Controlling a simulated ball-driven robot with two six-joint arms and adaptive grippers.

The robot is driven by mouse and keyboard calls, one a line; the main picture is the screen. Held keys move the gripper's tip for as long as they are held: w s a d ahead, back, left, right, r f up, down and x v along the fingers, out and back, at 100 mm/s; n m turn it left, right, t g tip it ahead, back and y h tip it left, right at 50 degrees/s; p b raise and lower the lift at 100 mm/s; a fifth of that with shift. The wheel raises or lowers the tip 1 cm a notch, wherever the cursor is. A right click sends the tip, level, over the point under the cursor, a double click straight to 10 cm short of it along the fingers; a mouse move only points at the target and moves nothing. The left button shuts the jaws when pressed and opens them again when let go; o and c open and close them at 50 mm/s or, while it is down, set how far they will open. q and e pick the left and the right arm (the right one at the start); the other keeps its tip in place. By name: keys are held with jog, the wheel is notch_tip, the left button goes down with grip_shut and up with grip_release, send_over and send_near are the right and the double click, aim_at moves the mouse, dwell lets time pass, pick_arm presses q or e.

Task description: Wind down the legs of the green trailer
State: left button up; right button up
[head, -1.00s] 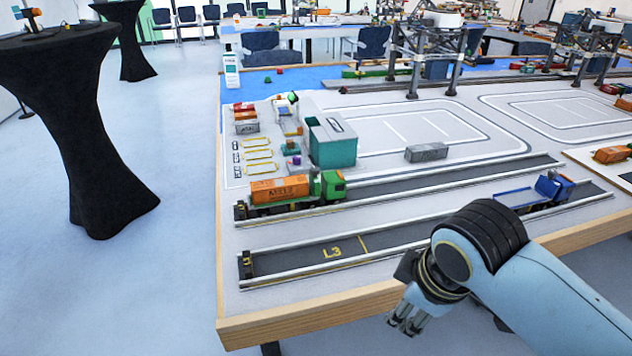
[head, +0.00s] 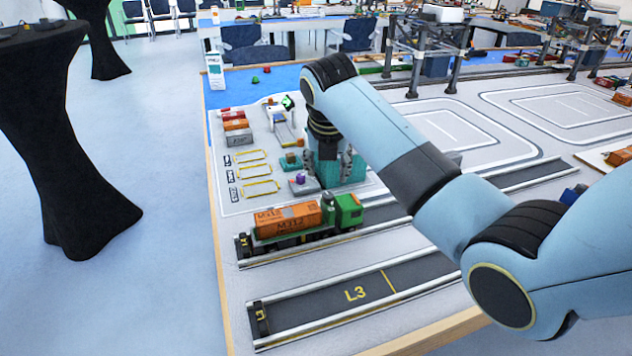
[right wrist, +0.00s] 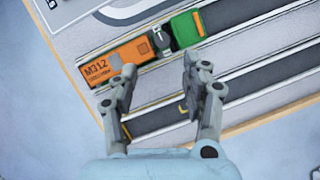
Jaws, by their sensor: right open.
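A truck with a green cab (head: 349,211) stands in the lane behind the one marked L3. Its trailer (head: 262,244) carries an orange container (head: 285,221) marked M312. The trailer is mostly covered by the container, and its legs are too small to make out. The right wrist view shows the container (right wrist: 112,66) and green cab (right wrist: 187,29) from above. My right gripper (head: 328,174) is open, empty and pointing down above the board, apart from the truck. In the right wrist view its fingers (right wrist: 157,66) appear over the container and cab. My left gripper is not in view.
A teal block (head: 342,175) stands behind the truck, partly hidden by my right gripper. The L3 lane (head: 358,295) in front is empty. Gantry cranes (head: 425,50) stand at the back. My right arm hides the blue truck's lane.

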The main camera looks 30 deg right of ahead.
aim_at(328, 195)
jog(key=x, duration=0.5)
jog(key=shift+s+d+f+b, duration=0.15)
jog(key=shift+f+b, duration=0.15)
jog(key=shift+f, duration=0.05)
jog(key=x, duration=0.4)
jog(key=shift+f+b, duration=0.2)
jog(key=shift+b, duration=0.15)
jog(key=shift+c, duration=2.6)
jog(key=c, duration=0.5)
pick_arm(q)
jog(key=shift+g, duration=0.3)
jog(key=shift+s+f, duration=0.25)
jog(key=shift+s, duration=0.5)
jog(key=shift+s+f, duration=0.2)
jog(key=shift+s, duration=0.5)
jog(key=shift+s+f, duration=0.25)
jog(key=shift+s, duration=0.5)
pick_arm(e)
grip_shut()
